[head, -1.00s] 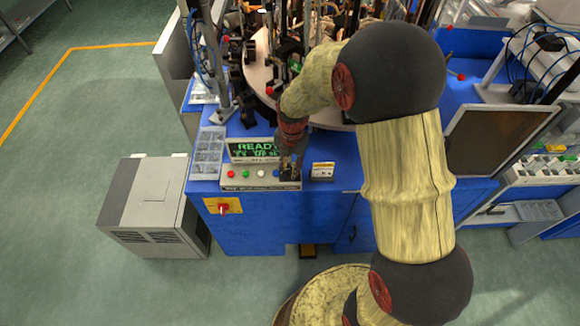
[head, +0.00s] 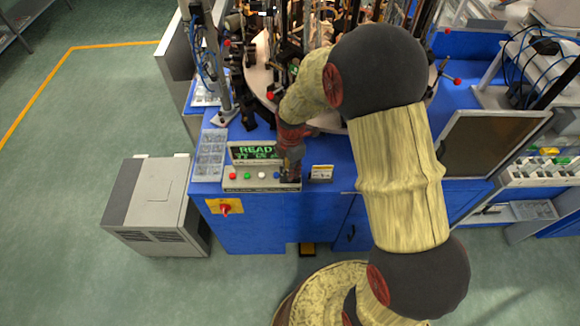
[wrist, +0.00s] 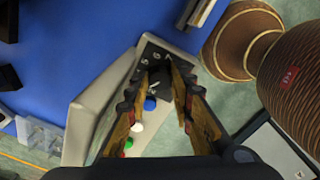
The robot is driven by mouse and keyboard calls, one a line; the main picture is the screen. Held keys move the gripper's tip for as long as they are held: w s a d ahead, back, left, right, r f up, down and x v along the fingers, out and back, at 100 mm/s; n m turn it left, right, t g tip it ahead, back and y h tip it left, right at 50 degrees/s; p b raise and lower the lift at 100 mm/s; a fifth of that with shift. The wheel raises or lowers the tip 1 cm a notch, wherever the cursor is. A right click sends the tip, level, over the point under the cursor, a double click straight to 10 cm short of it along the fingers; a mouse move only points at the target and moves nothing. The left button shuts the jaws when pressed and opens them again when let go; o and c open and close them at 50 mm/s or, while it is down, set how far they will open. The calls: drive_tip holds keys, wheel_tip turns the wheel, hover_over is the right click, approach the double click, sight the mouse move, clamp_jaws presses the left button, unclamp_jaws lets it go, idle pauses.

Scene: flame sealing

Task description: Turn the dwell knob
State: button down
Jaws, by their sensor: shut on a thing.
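The dwell knob (wrist: 159,77) is a small black knob on a dark dial plate (wrist: 153,50) with white numerals, at the end of the control panel in the wrist view. My gripper (wrist: 160,80) has its two fingers on either side of the knob and is shut on it. In the head view my gripper (head: 290,178) is at the right end of the grey control panel (head: 240,187), and it hides the knob there. A white button (wrist: 137,126) and a blue button (wrist: 150,103) lie below the knob in the wrist view.
A small labelled box (head: 321,172) stands just right of the gripper. A crowded round table (head: 262,80) lies behind.

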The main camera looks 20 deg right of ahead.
drive_tip(key=m+p, duration=0.2)
drive_tip(key=m, duration=0.3)
drive_tip(key=shift+m, duration=0.3)
drive_tip(key=m+p, duration=0.1)
drive_tip(key=m, duration=0.4)
drive_tip(key=shift+m+p, duration=0.3)
drive_tip(key=shift+p, duration=0.05)
drive_tip(key=shift+m, duration=0.3)
drive_tip(key=c, duration=1.6)
unclamp_jaws()
drive_tip(key=shift+o, duration=0.3)
wheel_tip(320, 180, up, 12)
drive_tip(key=shift+s+a, duration=0.15)
drive_tip(key=shift+a, duration=0.05)
